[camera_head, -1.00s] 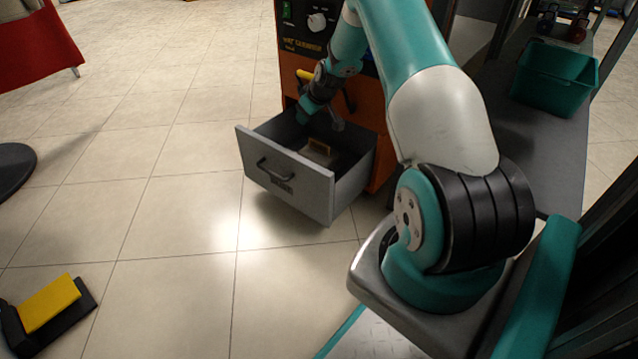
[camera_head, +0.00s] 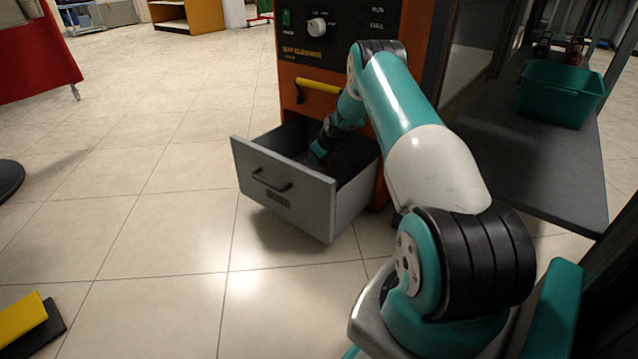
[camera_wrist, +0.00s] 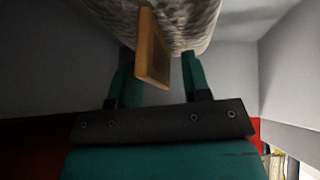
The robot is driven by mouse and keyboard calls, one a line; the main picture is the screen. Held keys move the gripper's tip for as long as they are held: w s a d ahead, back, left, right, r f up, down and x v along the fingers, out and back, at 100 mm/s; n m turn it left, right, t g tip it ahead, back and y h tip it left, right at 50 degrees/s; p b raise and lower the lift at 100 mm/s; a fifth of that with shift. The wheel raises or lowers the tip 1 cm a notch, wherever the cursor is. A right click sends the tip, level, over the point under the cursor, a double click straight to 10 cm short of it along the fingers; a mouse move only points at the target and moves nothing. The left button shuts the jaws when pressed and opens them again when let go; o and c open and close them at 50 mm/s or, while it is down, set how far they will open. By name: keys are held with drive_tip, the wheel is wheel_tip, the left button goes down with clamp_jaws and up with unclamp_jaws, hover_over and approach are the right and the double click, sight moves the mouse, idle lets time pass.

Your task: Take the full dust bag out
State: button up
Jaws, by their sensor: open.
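The grey drawer (camera_head: 290,197) of the orange machine stands pulled open in the head view. My gripper reaches down into it, and its tips are hidden there by my arm and the drawer walls. In the wrist view the dust bag (camera_wrist: 192,18) is a mottled grey shape at the top, with a tan tab (camera_wrist: 152,45) sticking out towards me. My gripper (camera_wrist: 157,60) is open, with one teal finger on each side of the tab. A gap shows between the tab and the right finger; I cannot tell whether the left one touches.
The orange machine (camera_head: 312,105) has a yellow handle (camera_head: 318,88) above the drawer. A dark shelf (camera_head: 535,165) with a green bin (camera_head: 560,95) stands at the right. A yellow and black object (camera_head: 25,320) lies on the floor at the lower left. The tiled floor between is clear.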

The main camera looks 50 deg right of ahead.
clamp_jaws()
drive_tip(key=shift+f, duration=0.2)
idle(0.3)
